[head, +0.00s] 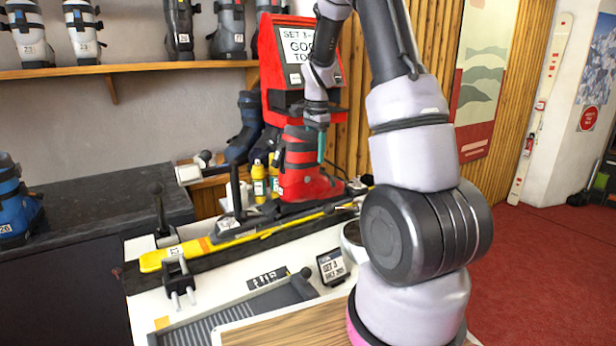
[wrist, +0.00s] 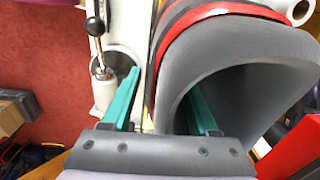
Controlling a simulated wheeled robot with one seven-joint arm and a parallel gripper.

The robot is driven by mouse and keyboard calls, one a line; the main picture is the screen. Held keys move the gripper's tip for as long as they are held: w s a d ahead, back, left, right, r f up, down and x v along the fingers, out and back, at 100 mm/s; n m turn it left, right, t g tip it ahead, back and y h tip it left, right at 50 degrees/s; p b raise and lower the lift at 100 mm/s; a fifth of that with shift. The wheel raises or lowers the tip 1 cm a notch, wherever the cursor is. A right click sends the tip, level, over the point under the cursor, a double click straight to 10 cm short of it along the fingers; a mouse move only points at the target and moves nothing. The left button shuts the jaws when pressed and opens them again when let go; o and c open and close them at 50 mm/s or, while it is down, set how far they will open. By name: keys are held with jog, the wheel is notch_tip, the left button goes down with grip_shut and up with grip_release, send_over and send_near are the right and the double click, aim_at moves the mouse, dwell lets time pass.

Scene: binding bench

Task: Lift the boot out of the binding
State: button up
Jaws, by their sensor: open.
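The boot (head: 299,165), red with dark grey parts, stands upright on a yellow ski (head: 265,231) on the bench. The binding (head: 235,225) is along the ski at its foot; how it holds the sole is hidden. My gripper (head: 321,145) points down at the boot's upper right side. In the wrist view my gripper (wrist: 163,82) is open, its teal fingers spread at the grey cuff (wrist: 222,55). The left finger is outside the cuff and the right one appears within its opening. I cannot tell whether either touches the boot.
A black clamp (head: 178,280) and a small sign (head: 332,266) are in front of the ski. More boots line the shelf (head: 130,69).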

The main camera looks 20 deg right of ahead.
jog(key=shift+f, duration=0.3)
grip_shut()
jog(key=shift+w+r, duration=0.1)
jog(key=shift+r, duration=0.05)
dwell(1.1)
